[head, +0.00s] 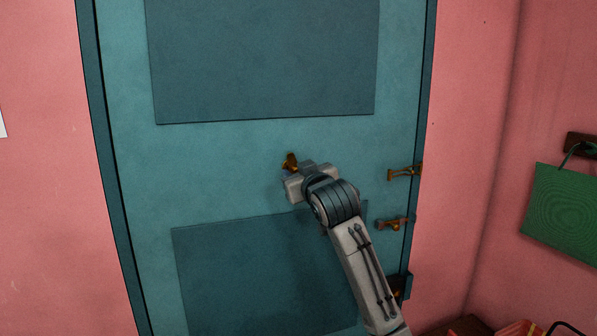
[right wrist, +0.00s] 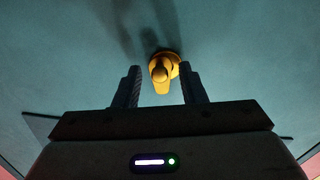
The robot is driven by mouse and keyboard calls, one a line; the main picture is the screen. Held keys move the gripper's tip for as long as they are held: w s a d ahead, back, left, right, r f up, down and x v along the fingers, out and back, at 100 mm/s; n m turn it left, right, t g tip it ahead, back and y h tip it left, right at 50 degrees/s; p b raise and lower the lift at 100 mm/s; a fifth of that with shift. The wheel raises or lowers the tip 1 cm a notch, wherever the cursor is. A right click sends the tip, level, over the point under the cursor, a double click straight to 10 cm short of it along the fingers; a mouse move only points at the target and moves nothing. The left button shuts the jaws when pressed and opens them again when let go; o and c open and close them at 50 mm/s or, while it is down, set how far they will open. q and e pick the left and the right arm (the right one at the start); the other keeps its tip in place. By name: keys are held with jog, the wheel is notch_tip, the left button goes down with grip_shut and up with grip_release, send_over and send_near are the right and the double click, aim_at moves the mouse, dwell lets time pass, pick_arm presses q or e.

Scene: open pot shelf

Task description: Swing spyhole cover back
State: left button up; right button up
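The spyhole with its brass cover (head: 291,162) is on the teal door (head: 240,150), above the lower panel. In the right wrist view the brass piece (right wrist: 163,70) shows as a round plate with a knob and a tab pointing down. My right gripper (head: 296,172) is at the door, right by the cover, and hides part of it in the head view. In the right wrist view its fingers (right wrist: 162,88) are apart, one on each side of the cover's lower part. I cannot tell whether they touch it. My left gripper is not in view.
A brass latch (head: 404,172) and a brass handle (head: 392,223) sit on the door's right edge. A dark fitting (head: 400,288) is lower down. A green bag or board (head: 562,212) hangs from a hook on the pink right wall. The door left of my gripper is clear.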

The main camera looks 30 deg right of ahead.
grip_shut()
jog(key=shift+w+a+m+b, duration=0.1)
jog(key=shift+a+m+b, duration=0.15)
jog(key=shift+m, duration=0.45)
jog(key=shift+a+m+b, duration=0.15)
jog(key=shift+m+b, duration=0.15)
jog(key=shift+m, duration=0.4)
grip_release()
jog(key=b+v, duration=0.5)
jog(key=v, duration=0.6)
